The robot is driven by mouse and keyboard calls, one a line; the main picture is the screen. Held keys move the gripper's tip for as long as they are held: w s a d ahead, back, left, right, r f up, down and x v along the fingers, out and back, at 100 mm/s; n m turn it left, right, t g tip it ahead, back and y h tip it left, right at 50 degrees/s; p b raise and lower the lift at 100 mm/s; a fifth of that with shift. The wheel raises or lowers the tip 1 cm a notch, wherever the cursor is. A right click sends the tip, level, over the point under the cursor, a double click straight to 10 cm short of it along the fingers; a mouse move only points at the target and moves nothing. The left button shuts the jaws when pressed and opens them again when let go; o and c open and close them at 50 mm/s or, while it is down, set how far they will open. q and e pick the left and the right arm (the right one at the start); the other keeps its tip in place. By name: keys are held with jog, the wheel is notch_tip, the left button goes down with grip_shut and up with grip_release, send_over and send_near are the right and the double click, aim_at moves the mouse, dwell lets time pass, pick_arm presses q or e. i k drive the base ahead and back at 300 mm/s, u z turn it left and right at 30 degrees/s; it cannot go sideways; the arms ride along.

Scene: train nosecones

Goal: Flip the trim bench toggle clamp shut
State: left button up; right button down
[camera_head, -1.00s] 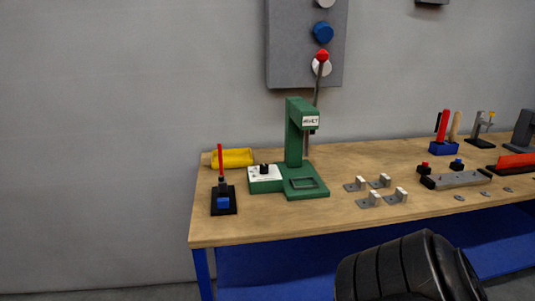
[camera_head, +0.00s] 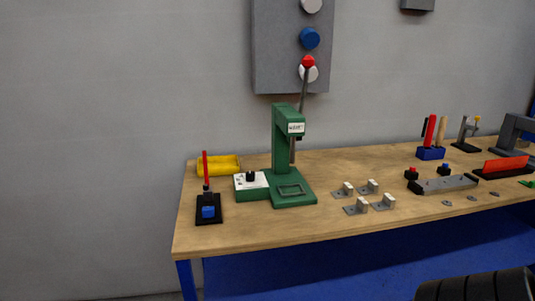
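A toggle clamp (camera_head: 208,208) with a black base, a blue block and a red handle stands at the left front of the wooden bench. Its red handle (camera_head: 205,164) points straight up. Whether this is the trim bench clamp I cannot tell from any label. A black ribbed part, which looks like mine, shows at the bottom right corner. Neither of my grippers is in view.
A green press (camera_head: 281,150) with a red-knobbed lever and a white control box (camera_head: 251,180) stands right of the clamp. A yellow bin (camera_head: 219,166) is behind it. Several metal brackets (camera_head: 356,207) lie on the wooden bench (camera_head: 260,228). Bench front left is clear.

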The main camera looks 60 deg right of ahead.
aim_at(206, 186)
jog(key=z, duration=0.9)
